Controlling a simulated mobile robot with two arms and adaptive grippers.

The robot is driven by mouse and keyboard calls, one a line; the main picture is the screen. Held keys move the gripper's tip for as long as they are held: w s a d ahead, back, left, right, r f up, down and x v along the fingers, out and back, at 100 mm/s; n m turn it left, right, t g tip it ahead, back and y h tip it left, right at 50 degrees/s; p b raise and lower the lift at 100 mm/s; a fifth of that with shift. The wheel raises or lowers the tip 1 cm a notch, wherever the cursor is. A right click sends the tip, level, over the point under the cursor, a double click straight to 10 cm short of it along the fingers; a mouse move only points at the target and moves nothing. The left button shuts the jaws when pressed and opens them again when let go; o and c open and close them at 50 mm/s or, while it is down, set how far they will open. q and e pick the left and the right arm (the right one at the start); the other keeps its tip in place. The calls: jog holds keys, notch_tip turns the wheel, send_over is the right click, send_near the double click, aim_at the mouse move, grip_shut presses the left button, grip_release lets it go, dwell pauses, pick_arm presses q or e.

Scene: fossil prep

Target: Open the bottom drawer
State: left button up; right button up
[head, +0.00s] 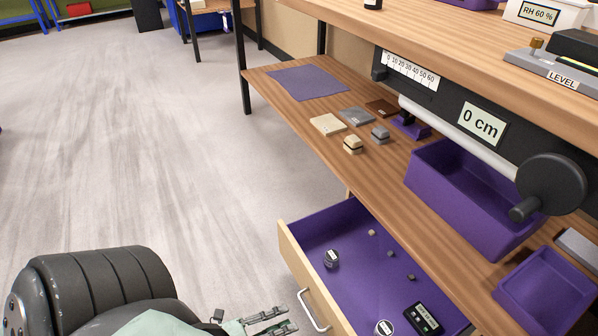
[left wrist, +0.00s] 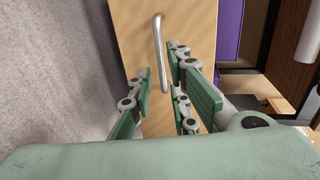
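A wooden drawer (head: 291,252) with a purple lining stands pulled out below the lower shelf of the bench in the head view. My left gripper (head: 272,322) is just left of the handle at the bottom edge. In the left wrist view, the handle (left wrist: 158,50) lies ahead, in line with the gap between the open green fingers (left wrist: 160,105). Contact with the handle cannot be told. My right gripper is not in view.
The lower shelf (head: 330,135) above the drawer holds small blocks, a purple mat (head: 307,82) and purple bins (head: 465,195). A black crank (head: 550,185) juts out at the right. Clear grey floor (head: 130,150) lies left of the drawer.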

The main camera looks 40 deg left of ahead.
pick_arm(q)
jog(key=shift+v, duration=2.1)
